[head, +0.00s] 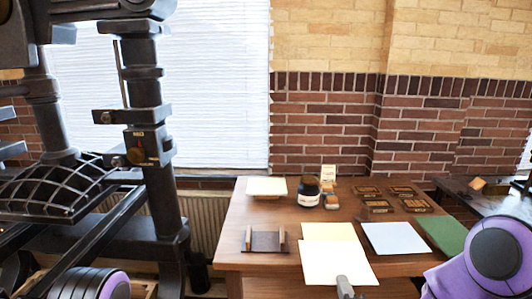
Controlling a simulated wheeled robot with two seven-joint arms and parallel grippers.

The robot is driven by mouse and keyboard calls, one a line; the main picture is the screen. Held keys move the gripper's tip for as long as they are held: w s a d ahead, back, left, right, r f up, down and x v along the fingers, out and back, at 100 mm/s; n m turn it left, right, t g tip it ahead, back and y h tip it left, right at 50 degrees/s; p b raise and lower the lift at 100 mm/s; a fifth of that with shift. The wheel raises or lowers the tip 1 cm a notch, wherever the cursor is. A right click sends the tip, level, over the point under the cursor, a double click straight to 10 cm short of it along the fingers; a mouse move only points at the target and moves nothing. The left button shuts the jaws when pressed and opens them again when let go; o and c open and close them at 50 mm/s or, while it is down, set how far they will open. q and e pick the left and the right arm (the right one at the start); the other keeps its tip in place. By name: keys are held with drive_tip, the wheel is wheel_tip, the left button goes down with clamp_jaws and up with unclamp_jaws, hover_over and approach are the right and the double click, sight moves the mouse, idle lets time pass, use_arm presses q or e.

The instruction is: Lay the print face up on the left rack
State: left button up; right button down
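A blank white sheet (338,264) is at the table's front edge, overlapping a cream sheet (330,231) behind it. I cannot tell which sheet is the print; no printed image shows. My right gripper (344,288) is a small grey shape at the white sheet's near edge, cut off by the frame bottom. It overlaps the sheet in the picture; whether its fingers are closed on it I cannot tell. My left gripper is not in view; only a purple part of my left arm shows at bottom left. No rack for prints is clearly visible.
A large black hand press (150,150) fills the left side. The wooden table (232,240) holds a dark plate with wooden posts (266,242), a paper stack (267,186), an ink jar (308,192), a pale blue sheet (394,238), a green mat (440,232) and several small blocks.

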drive_tip(key=shift+f+m+b, duration=0.1)
drive_tip(key=shift+m+b, duration=6.5)
drive_tip(key=shift+m, duration=6.6)
